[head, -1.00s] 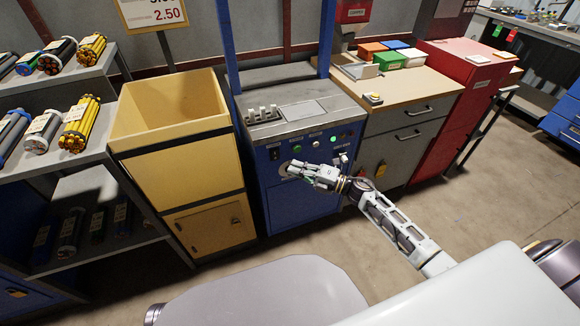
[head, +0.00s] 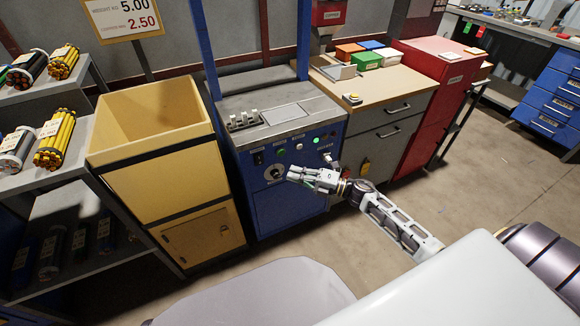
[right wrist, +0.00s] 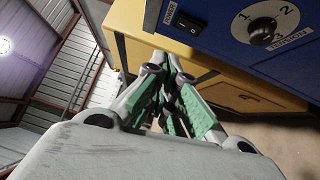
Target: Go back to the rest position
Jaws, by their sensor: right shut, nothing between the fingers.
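My right gripper (head: 293,174) is in front of the blue machine (head: 285,205), near its round tension knob (head: 275,174). In the right wrist view its fingers (right wrist: 175,92) are shut together with nothing between them. That view also shows the tension knob (right wrist: 262,31) and the power switch (right wrist: 186,22) on the panel, apart from the fingers. My left gripper is not in view.
A yellow bin (head: 150,130) stands left of the machine. A shelf (head: 70,180) with cable bundles is at the far left. A wooden-topped cabinet (head: 372,98) and a red cabinet (head: 440,90) stand to the right. Open floor (head: 480,190) lies at the right.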

